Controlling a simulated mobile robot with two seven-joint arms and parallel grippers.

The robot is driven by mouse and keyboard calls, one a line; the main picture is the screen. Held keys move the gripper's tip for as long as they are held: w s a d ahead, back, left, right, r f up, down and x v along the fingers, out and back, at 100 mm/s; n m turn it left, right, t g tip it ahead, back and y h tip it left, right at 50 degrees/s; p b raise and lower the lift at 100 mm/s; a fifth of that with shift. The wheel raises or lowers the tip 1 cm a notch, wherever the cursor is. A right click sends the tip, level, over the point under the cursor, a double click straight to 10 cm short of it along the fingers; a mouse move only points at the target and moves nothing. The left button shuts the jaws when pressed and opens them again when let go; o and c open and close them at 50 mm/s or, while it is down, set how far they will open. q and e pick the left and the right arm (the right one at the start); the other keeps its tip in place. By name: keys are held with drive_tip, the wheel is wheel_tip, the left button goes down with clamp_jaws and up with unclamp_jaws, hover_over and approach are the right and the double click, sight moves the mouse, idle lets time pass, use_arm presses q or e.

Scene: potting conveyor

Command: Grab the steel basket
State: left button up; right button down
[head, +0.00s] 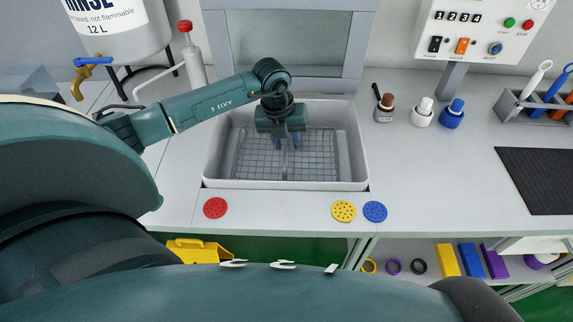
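The steel basket (315,160) is a wire mesh basket with a divider or handle across its middle. It sits inside a pale grey rectangular tub (215,175) on the bench in the head view. My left gripper (285,147) points down over the middle of the basket, at the divider. Its two blue fingers look apart, with a gap between them. I cannot tell whether the fingertips touch the basket. My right gripper is not in view.
Red (215,208), yellow (344,211) and blue (375,211) perforated discs lie in front of the tub. Small bottles (422,112) stand to its right. A rinse container (120,30) is at upper left, a control panel (478,35) at upper right. A black mat (540,180) lies right.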

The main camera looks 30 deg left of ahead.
use_arm(q)
drive_tip(key=shift+f, duration=0.1)
drive_tip(key=shift+c, duration=0.2)
clamp_jaws()
idle(1.2)
